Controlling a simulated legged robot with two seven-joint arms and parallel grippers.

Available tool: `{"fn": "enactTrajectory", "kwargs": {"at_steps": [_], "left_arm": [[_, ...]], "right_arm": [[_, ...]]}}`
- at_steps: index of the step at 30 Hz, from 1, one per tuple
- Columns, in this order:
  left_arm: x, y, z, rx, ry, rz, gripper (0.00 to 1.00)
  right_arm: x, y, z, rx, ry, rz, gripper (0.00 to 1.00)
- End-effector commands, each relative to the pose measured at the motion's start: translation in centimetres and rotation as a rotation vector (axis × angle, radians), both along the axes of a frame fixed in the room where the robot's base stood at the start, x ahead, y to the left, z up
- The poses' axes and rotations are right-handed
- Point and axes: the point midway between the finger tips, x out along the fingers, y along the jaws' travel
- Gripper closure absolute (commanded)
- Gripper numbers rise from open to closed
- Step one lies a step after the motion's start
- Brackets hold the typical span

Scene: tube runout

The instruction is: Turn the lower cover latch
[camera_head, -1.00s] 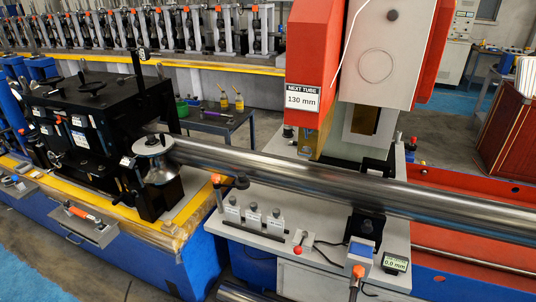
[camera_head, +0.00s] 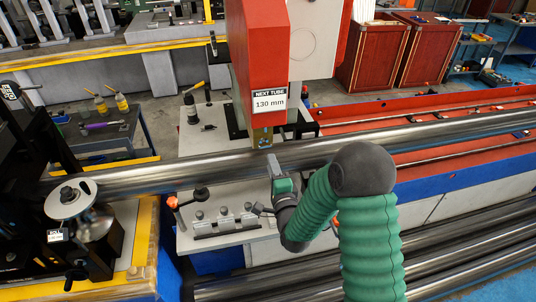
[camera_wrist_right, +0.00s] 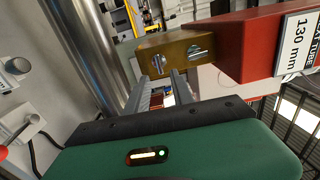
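A brass block (camera_head: 262,137) sits at the bottom of the red cover (camera_head: 266,65) above the steel tube. In the right wrist view the brass block (camera_wrist_right: 178,45) carries two silver latches. The lower latch (camera_wrist_right: 159,65), farther from the red cover, has its bar nearly upright in the picture; the other latch (camera_wrist_right: 200,52) lies more sideways. My right gripper (camera_wrist_right: 159,82) is open, its two grey fingers apart and pointing at the block, close to the lower latch. I cannot tell whether they touch. In the head view my right gripper (camera_head: 272,162) is in front of the tube, just below the block.
The long steel tube (camera_head: 220,168) runs across behind my right gripper. A roller (camera_head: 72,198) is at the far left.

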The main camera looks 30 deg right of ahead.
Motion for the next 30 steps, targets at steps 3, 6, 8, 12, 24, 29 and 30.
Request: {"fn": "enactTrajectory", "kwargs": {"at_steps": [3,6,8,12,24,29,30], "left_arm": [[0.0,0.0,0.2,0.000,0.000,0.000,0.64],[0.0,0.0,0.3,0.000,-0.001,0.000,0.64],[0.0,0.0,0.4,0.000,-0.001,0.000,0.64],[0.0,0.0,0.7,0.000,-0.001,0.000,0.64],[0.0,0.0,0.4,0.000,-0.001,0.000,0.64],[0.0,0.0,0.4,0.000,-0.001,0.000,0.64],[0.0,0.0,0.4,0.000,-0.001,0.000,0.64]], "right_arm": [[1.5,-0.1,0.0,-0.004,0.002,0.001,0.71],[2.7,-0.2,0.0,-0.006,0.002,0.001,0.71],[3.4,-0.4,0.0,-0.007,0.002,0.001,0.71],[4.9,-0.8,0.1,-0.007,0.003,0.001,0.71],[6.9,-1.6,-0.1,-0.007,0.003,0.001,0.71],[6.9,-1.7,0.1,-0.007,0.004,0.002,0.71],[6.9,-1.7,0.1,-0.007,0.004,0.002,0.71]]}}
